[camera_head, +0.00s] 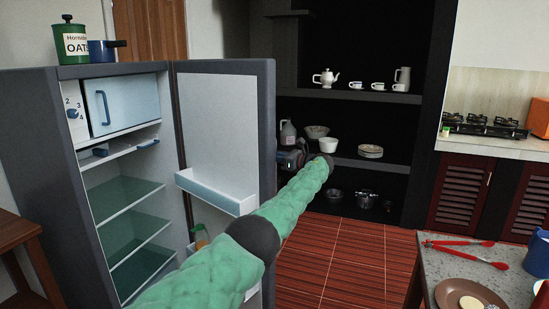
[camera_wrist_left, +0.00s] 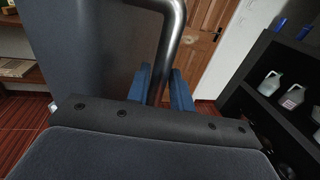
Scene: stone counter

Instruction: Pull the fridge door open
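The grey fridge (camera_head: 75,180) stands at the left of the head view. Its door (camera_head: 225,125) is swung wide open, with the white inner side and a shelf bin showing. My left arm reaches across the door to its outer side. My left gripper (camera_head: 293,158) is partly hidden there, just beyond the door's free edge. In the left wrist view, my left gripper's blue fingers (camera_wrist_left: 163,88) lie on both sides of the metal door handle (camera_wrist_left: 170,40) and appear closed on it. In the head view the handle is hidden behind the door. My right gripper is not in view.
A green oats tin (camera_head: 70,42) and a blue pot (camera_head: 103,50) stand on the fridge. A dark shelf (camera_head: 390,98) with dishes is behind the door. A stone counter (camera_head: 435,265) is at lower right. The red floor (camera_head: 345,260) between is clear.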

